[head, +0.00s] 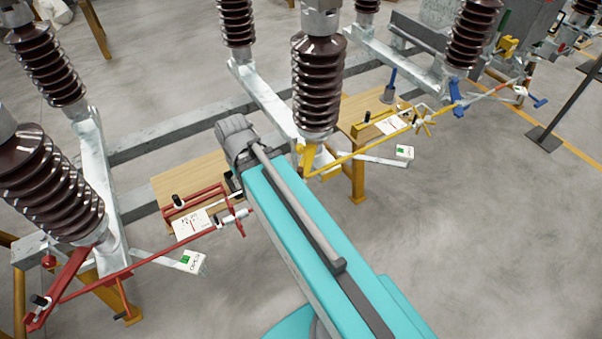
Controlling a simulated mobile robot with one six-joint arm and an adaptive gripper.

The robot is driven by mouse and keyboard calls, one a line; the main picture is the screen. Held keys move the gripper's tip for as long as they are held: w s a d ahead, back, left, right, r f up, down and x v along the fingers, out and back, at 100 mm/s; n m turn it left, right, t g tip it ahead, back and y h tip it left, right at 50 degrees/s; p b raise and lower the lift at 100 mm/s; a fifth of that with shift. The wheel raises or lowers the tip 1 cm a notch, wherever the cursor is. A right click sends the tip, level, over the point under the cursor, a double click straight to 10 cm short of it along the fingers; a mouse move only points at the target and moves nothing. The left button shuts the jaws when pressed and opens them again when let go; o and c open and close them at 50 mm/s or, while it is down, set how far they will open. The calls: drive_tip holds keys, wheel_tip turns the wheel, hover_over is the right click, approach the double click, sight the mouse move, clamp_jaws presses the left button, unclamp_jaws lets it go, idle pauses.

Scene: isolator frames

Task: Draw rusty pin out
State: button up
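No rusty pin can be made out for certain. A red linkage rod (140,265) runs from the lower left to a red bracket (239,222) with a small silvery cylindrical piece (232,216) beside my arm. A yellow rod (365,150) runs to a yellow star-shaped part (424,120) on the right, and a blue fitting (458,97) sits farther right. Any of these joints may hold the pin; it is too small to tell. My teal arm reaches up through the middle, its grey wrist end between the red and yellow linkages. My gripper's fingers do not show, hidden behind the arm.
Brown ribbed insulators (318,85) stand on a galvanized steel frame (180,128). Wooden boards (185,178) carry papers and red and yellow handles. White tags (193,262) hang on flat arms. A dark post (562,110) stands at right. Open grey floor (480,240) lies at lower right.

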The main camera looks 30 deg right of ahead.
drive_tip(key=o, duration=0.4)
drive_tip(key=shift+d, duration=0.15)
drive_tip(key=b, duration=0.1)
hover_over(300, 169)
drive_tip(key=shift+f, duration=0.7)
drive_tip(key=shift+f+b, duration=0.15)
drive_tip(key=shift+b, duration=0.15)
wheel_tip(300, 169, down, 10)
drive_tip(key=b, duration=1)
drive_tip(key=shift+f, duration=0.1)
